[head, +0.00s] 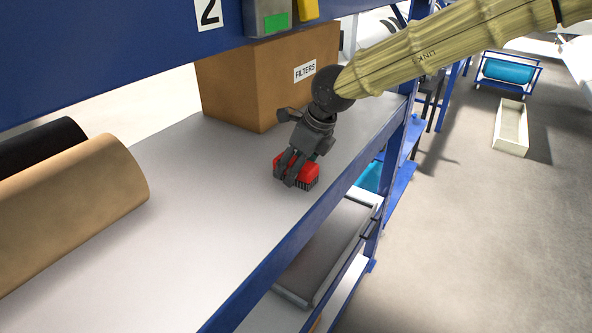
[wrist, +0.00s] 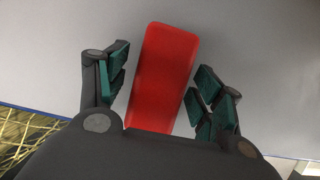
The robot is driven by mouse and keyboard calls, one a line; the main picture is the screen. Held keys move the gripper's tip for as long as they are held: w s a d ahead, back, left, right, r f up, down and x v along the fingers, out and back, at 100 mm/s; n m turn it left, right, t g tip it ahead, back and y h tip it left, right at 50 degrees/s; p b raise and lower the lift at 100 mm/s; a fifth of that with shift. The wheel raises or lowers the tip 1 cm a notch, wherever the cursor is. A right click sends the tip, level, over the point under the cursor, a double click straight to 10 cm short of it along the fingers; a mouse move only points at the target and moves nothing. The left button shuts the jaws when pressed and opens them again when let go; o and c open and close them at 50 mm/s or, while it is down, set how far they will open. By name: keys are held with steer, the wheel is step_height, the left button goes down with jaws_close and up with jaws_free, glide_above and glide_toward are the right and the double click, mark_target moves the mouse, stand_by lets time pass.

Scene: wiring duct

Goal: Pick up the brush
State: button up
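The brush is a red block with dark bristles under it. In the head view the brush (head: 308,172) is on the grey shelf (head: 215,205), near its front edge, with my gripper (head: 290,180) down over it. In the wrist view the brush (wrist: 163,75) lies between the two fingers of my gripper (wrist: 160,88). The green finger pads stand on either side of it. A gap shows between the right pads and the brush, and a narrower one on the left. My gripper is open around the brush. The near end of the brush is hidden by my gripper's body.
A cardboard box marked FILTERS (head: 250,85) stands on the shelf behind my gripper. A tan roll (head: 75,205) and a black roll (head: 40,145) lie at the left. A blue beam (head: 120,62) runs above. The shelf between the rolls and the brush is clear.

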mark_target(292, 160)
steer(key=c, duration=1)
steer(key=shift+r, duration=0.1)
steer(key=shift+r+b, duration=1)
steer(key=shift+r, duration=0.55)
steer(key=shift+s+r, duration=0.15)
steer(key=shift+r, duration=0.2)
steer(key=s+d+r+b, duration=0.1)
steer(key=s+b, duration=0.3)
steer(key=s, duration=1.1)
steer(key=shift+s+d+r+b, duration=0.3)
steer(key=shift+d+b, duration=0.1)
steer(key=shift+d, duration=0.05)
steer(key=o, duration=0.3)
steer(key=shift+c, duration=0.3)
